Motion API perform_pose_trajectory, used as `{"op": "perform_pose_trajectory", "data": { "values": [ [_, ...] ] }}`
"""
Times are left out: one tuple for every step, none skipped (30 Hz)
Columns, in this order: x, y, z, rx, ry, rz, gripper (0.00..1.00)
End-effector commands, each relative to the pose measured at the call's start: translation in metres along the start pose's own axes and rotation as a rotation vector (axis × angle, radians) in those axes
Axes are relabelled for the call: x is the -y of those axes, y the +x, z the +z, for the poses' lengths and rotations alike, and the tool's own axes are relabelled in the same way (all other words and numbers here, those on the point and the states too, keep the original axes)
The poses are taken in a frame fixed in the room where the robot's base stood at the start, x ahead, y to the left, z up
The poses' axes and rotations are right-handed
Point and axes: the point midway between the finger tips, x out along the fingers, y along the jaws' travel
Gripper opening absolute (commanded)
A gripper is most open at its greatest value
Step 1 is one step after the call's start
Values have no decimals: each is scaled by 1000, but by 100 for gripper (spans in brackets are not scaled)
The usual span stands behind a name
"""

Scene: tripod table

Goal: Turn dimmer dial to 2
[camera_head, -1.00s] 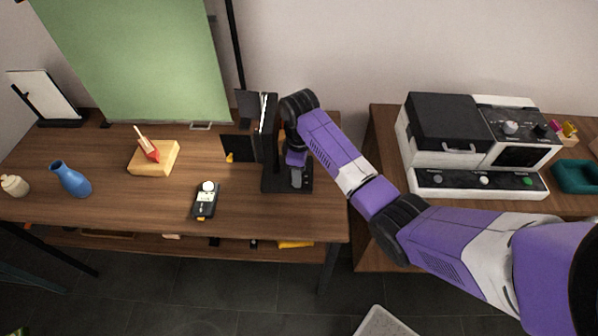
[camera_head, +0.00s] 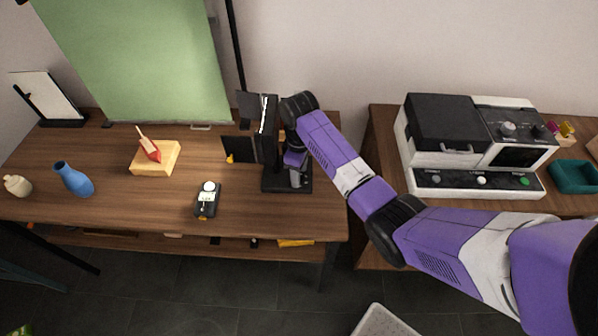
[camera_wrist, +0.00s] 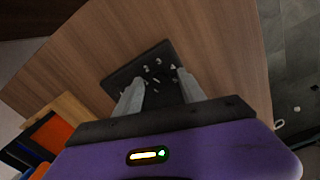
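A black studio light with flap panels (camera_head: 265,130) stands at the right end of the wooden table. Its black base plate (camera_head: 272,184) also shows in the wrist view (camera_wrist: 122,78), with small white marks on its top. The dimmer dial cannot be told apart from the dark plate, and the marks are too small to read. My gripper (camera_head: 297,180) points down over this base. In the wrist view my gripper (camera_wrist: 160,76) has its two grey fingers apart, one each side of the marked area. I see nothing clearly held between them.
The light's upright stands close to the left of my gripper. A light meter (camera_head: 207,200), a yellow block with a red item (camera_head: 155,158) and a blue vase (camera_head: 74,180) are further left. A white and black machine (camera_head: 475,150) is on the right table.

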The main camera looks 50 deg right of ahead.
Motion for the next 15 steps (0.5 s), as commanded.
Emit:
{"op": "perform_pose_trajectory", "data": {
  "values": [
    [0, 0, 0, 0, 0, 0, 48],
    [0, 0, 0, 0, 0, 0, 48],
    [0, 0, 0, 0, 0, 0, 48],
    [0, 0, 0, 0, 0, 0, 48],
    [0, 0, 0, 0, 0, 0, 48],
    [0, 0, 0, 0, 0, 0, 48],
    [0, 0, 0, 0, 0, 0, 48],
    [0, 0, 0, 0, -1, 0, 48],
    [0, -2, 0, -1, -1, 1, 48],
    [0, -3, 0, -1, -1, 1, 48],
    [0, -5, 0, -1, -1, 1, 48],
    [0, -9, 0, -1, 0, 1, 48],
    [-1, -13, -1, -2, -1, 2, 48],
    [-1, -18, -1, -3, -1, 2, 48],
    [-1, -24, -1, -2, -1, 2, 48]
  ]
}}
